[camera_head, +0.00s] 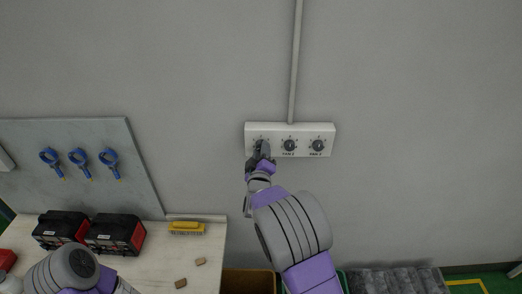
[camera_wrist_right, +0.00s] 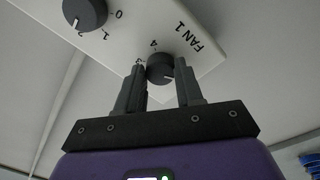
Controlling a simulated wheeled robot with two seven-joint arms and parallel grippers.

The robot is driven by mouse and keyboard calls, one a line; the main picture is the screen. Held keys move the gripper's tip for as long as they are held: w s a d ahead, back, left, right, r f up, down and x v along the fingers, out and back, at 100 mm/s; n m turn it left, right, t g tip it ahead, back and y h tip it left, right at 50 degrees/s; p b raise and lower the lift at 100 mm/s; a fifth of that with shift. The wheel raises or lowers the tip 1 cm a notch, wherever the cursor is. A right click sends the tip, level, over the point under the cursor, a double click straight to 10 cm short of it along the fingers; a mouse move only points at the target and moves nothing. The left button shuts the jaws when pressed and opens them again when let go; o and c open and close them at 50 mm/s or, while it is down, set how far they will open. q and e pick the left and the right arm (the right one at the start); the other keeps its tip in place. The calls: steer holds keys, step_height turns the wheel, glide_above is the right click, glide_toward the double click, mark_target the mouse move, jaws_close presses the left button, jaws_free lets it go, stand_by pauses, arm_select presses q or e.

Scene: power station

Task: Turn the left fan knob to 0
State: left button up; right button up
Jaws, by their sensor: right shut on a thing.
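A white control panel (camera_head: 304,128) with a row of three dark knobs is on the grey wall. My right gripper (camera_head: 261,149) is at the panel's left end and covers most of the left knob in the head view. In the right wrist view, the left fan knob (camera_wrist_right: 160,67), beside the "FAN 1" label, sits between the fingertips of my right gripper (camera_wrist_right: 160,78), which is shut on it. Digits 3 and 4 show beside this knob; its pointer setting is hard to read. My left gripper is out of view; only part of that arm shows at bottom left.
The middle knob (camera_head: 289,145) and right knob (camera_head: 318,145) are close beside the gripper. A conduit (camera_head: 296,60) rises from the panel. Lower left are a bench (camera_head: 160,265), red-black batteries (camera_head: 115,234), a yellow-handled item (camera_head: 187,227) and a board with blue tools (camera_head: 79,158).

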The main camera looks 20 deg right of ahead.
steer(key=shift+n, duration=0.6)
steer(key=o, duration=1)
steer(key=shift+o, duration=0.2)
steer(key=v, duration=0.7)
steer(key=shift+s+b, duration=0.35)
steer(key=shift+b, duration=0.1)
steer(key=shift+f, duration=0.15)
